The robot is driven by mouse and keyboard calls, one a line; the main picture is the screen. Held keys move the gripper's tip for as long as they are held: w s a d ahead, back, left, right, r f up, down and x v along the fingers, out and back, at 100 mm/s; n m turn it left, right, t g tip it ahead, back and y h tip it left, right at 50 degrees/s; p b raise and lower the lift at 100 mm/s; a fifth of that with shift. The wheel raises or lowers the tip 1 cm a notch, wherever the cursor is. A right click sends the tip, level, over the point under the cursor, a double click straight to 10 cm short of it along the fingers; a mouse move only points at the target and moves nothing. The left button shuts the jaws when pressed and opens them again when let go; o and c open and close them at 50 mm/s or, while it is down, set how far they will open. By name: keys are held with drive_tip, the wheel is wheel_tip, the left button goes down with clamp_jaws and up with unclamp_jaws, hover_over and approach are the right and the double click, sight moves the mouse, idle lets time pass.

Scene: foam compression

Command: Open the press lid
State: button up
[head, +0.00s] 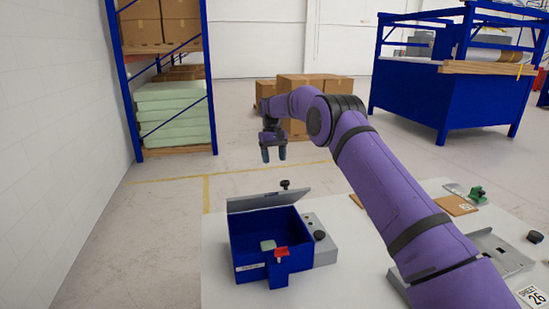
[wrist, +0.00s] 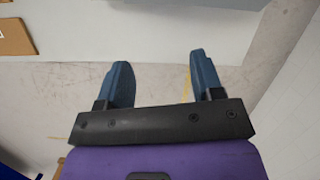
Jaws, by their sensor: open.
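The press is a blue open-topped box (head: 262,262) on the white table, with a grey lid (head: 268,199) along its far edge. The lid stands raised, tilted up and back, so the inside shows. A small pale green block (head: 268,244) lies inside the box. A red-topped latch (head: 281,253) sits on the front wall. My gripper (head: 274,155) is high up beyond the press, pointing down, apart from the lid. In the wrist view my gripper (wrist: 160,62) has its two blue fingers spread with nothing between them.
The white table (head: 220,285) also carries a grey metal fixture (head: 492,250), a brown board (head: 455,205), a green clamp (head: 477,194) and black knobs. My arm crosses above the table's right part. A blue rack (head: 128,90) and cardboard boxes stand behind.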

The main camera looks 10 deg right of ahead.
drive_tip(key=shift+a, duration=0.1)
drive_tip(key=v, duration=0.7)
drive_tip(key=shift+r, duration=0.2)
idle(0.5)
